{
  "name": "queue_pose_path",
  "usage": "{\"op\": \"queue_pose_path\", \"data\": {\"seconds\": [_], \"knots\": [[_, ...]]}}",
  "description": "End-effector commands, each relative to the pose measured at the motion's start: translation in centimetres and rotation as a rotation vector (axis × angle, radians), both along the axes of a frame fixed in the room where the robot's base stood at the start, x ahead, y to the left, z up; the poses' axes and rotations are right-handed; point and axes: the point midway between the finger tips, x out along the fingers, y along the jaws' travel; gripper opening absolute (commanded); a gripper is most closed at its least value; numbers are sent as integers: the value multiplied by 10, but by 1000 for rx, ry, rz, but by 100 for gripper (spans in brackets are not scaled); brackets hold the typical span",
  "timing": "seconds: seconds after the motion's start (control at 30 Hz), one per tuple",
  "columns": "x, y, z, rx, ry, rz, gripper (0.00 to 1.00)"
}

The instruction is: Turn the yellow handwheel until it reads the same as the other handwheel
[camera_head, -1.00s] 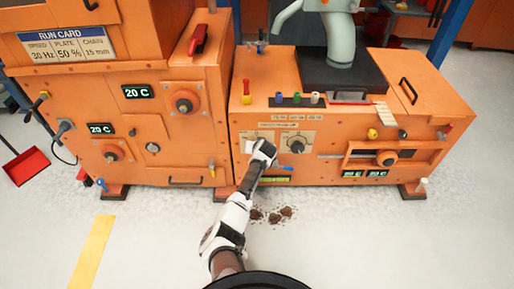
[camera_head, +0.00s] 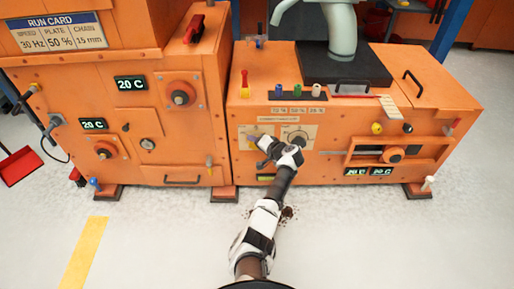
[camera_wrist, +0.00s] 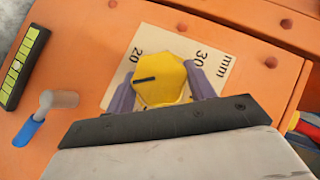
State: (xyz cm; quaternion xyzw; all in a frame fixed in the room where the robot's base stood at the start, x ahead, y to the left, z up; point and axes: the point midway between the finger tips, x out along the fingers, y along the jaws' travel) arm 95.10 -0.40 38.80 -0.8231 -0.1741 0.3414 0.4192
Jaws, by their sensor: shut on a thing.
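The yellow handwheel (camera_wrist: 163,88) is a faceted knob with a black pointer line. It sits on a cream scale plate (camera_wrist: 117,93) marked 20, 30 and mm. The pointer points left in the wrist view, close below the 20. My gripper (camera_wrist: 158,79) has one purple-grey finger on each side of the knob and is shut on it. The other handwheel (camera_head: 296,138) is a dark knob on a pale dial plate, just right of my gripper in the head view. Its reading is too small to make out. My wrist partly covers the panel there.
A grey lever with a blue tip (camera_wrist: 55,105) sticks out left of the scale plate. A run card (camera_head: 62,33) reads 30 Hz, 50 %, 15 mm.

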Motion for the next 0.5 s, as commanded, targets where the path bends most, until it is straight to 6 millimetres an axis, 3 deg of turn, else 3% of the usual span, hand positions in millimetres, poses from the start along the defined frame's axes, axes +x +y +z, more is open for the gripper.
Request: {"op": "queue_pose_path", "data": {"seconds": [0.5], "knots": [[1,0,1,106,-2,-3,31]]}}
